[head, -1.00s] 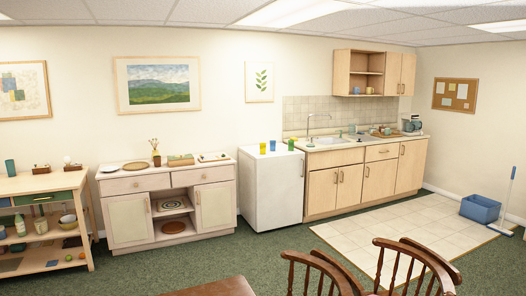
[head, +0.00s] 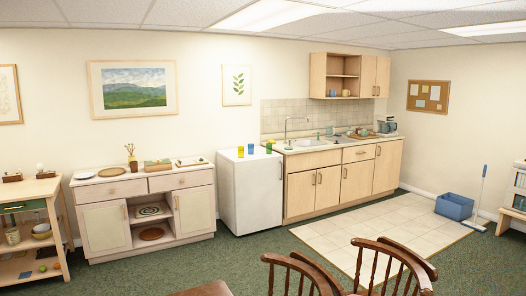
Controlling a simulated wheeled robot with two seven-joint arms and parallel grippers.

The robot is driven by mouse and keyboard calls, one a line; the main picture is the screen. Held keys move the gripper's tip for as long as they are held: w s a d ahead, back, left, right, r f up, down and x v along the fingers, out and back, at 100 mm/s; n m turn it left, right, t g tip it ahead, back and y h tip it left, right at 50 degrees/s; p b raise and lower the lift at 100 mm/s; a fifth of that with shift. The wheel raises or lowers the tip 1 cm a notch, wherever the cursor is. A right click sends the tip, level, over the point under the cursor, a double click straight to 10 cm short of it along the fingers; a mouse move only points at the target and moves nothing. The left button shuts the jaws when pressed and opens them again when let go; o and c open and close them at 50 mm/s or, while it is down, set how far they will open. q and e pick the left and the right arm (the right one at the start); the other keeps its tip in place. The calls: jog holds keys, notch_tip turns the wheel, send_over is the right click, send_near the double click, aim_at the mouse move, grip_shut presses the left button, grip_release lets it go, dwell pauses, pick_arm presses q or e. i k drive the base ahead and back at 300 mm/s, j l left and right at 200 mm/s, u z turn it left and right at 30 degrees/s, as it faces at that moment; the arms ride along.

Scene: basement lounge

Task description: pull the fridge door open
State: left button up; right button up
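The small white fridge (head: 249,192) stands against the back wall between the cream sideboard and the kitchen counter. Its door appears shut, and a dark vertical handle shows near the door's right edge. Several small coloured cups stand on its top, blue, yellow-green and green among them. The fridge is across the room from me. Neither of my grippers is in view.
Wooden chairs (head: 388,264) and a brown table corner (head: 205,288) are close in front of me. Green carpet (head: 222,257) lies open before the fridge. The cream sideboard (head: 148,187) adjoins on the left, the wooden counter (head: 330,190) on the right. A blue bin (head: 454,207) stands farther right.

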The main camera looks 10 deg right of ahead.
aim_at(258, 182)
jog(key=i+l+z, duration=0.2)
jog(key=l+z, duration=0.2)
jog(key=i+l+z, duration=0.25)
jog(key=l+z, duration=0.2)
jog(key=i+l+z, duration=0.7)
jog(key=z, duration=0.15)
jog(key=i+l+z, duration=0.2)
jog(key=i+z, duration=0.5)
jog(key=i, duration=1.5)
jog(key=i+u, duration=0.35)
jog(key=i+l+u, duration=0.1)
jog(key=i+u, duration=0.25)
jog(key=i, duration=0.2)
jog(key=i+l+u, duration=0.2)
jog(key=i+u, duration=0.15)
jog(key=i+j+u, duration=0.25)
jog(key=i+u, duration=0.75)
jog(key=i+l+u, duration=0.1)
jog(key=i+u, duration=0.4)
jog(key=i+j+u, duration=0.1)
jog(key=i+u, duration=0.15)
jog(key=i, duration=0.85)
jog(key=i+l+u, duration=0.25)
jog(key=i, duration=0.85)
jog(key=i+j, duration=0.15)
jog(key=i, duration=0.65)
jog(key=i+j+u, duration=0.1)
jog(key=i, duration=0.65)
